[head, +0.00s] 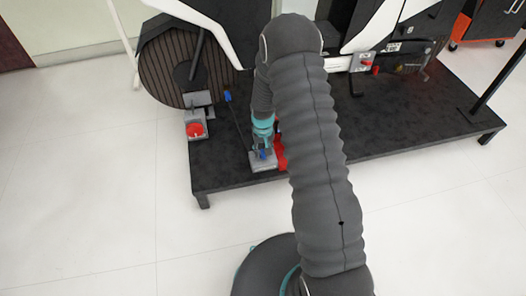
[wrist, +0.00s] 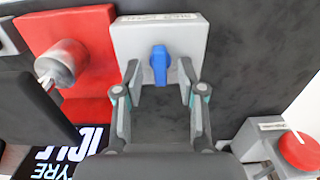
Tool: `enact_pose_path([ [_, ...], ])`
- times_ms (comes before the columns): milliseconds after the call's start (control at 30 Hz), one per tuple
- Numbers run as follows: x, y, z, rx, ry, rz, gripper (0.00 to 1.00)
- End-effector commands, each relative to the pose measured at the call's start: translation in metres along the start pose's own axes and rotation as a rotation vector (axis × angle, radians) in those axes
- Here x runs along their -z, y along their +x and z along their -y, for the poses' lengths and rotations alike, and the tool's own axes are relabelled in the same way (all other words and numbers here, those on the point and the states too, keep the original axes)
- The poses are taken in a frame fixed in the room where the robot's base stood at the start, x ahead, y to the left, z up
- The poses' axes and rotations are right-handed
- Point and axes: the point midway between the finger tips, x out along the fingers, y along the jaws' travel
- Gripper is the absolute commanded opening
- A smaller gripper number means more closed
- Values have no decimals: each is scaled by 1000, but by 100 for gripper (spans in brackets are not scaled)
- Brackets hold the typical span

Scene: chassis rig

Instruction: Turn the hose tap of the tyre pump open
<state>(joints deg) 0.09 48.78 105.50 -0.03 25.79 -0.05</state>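The hose tap is a blue lever (wrist: 160,64) on a light grey box (wrist: 203,37) with a small label, too blurred to read. The lever lies lengthwise up and down in the wrist view. The tap box also shows in the head view (head: 258,165), by the platform's front edge. The red tyre pump body (wrist: 95,25) is beside it, with a round grey knob. My gripper (wrist: 159,74) is open, one finger on each side of the lever, with gaps visible. In the head view my gripper (head: 262,138) points down over the tap box.
A grey box with a red knob (wrist: 298,150) is at the lower right of the wrist view; in the head view its red knob (head: 194,130) is left of my gripper. A blue-tipped rod (head: 228,96) stands nearby. The dark platform (head: 225,175) has bare room.

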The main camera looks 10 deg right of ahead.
Motion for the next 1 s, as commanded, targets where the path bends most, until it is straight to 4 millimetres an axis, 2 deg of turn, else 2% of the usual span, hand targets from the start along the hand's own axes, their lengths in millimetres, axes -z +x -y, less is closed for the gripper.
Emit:
enact_pose_path([
  [367,1,7,0,0,0,-2,40],
  [400,0,7,0,0,0,-2,37],
  [533,0,6,0,0,0,-2,5],
  [567,0,6,0,0,0,-2,0],
  [1000,0,7,0,0,46,-1,0],
])
